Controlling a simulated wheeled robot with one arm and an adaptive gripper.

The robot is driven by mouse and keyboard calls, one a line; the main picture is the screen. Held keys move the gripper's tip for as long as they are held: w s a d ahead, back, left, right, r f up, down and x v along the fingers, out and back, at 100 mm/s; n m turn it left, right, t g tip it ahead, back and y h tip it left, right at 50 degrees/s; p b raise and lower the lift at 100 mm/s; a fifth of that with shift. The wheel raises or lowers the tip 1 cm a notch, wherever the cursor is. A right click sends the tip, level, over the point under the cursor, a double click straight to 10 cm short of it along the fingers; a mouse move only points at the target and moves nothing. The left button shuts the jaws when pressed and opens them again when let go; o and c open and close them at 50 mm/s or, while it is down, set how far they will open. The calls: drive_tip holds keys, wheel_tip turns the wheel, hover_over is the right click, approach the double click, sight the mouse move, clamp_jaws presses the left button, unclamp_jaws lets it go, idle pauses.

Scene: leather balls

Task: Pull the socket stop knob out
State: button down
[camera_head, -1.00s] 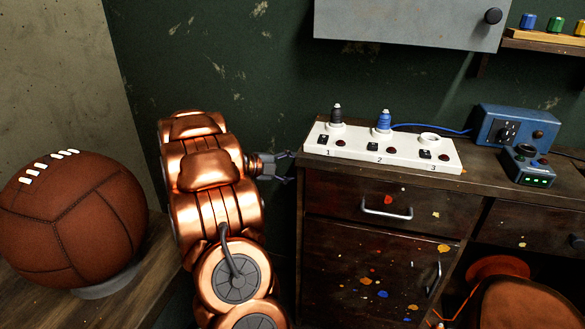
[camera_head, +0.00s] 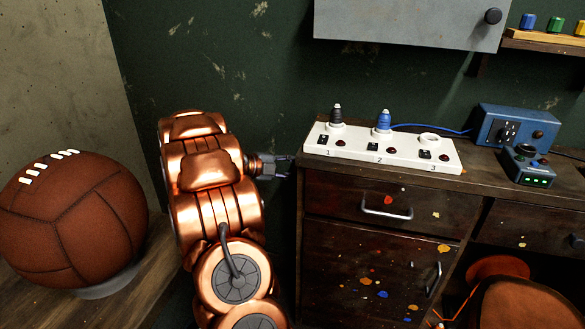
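A white power strip (camera_head: 400,154) with three numbered sockets lies on the dark wooden cabinet. A black plug-like knob (camera_head: 337,116) stands upright in socket 1. A blue plug (camera_head: 383,121) with a blue cable stands in socket 2. Socket 3 (camera_head: 430,140) is empty. Which part is the socket stop knob is not clear from this view. My gripper (camera_head: 286,167) is left of the strip, by the cabinet's left edge, apart from the plugs. It holds nothing that I can see. Its fingers are small and bunched in this view, so their opening is unclear.
A blue box with an outlet (camera_head: 512,122) and a small device with green lights (camera_head: 528,167) stand right of the strip. A grey wall box with a black knob (camera_head: 493,16) hangs above. A brown leather ball (camera_head: 75,220) sits at the left.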

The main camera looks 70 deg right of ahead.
drive_tip(key=shift+w, duration=0.5)
drive_tip(key=shift+w+a, duration=0.1)
drive_tip(key=shift+w, duration=0.05)
drive_tip(key=c, duration=1)
unclamp_jaws()
drive_tip(key=shift+w, duration=0.15)
drive_tip(key=shift+o, duration=1.3)
drive_tip(key=shift+s, duration=0.2)
drive_tip(key=v, duration=1.2)
drive_tip(key=shift+r, duration=0.1)
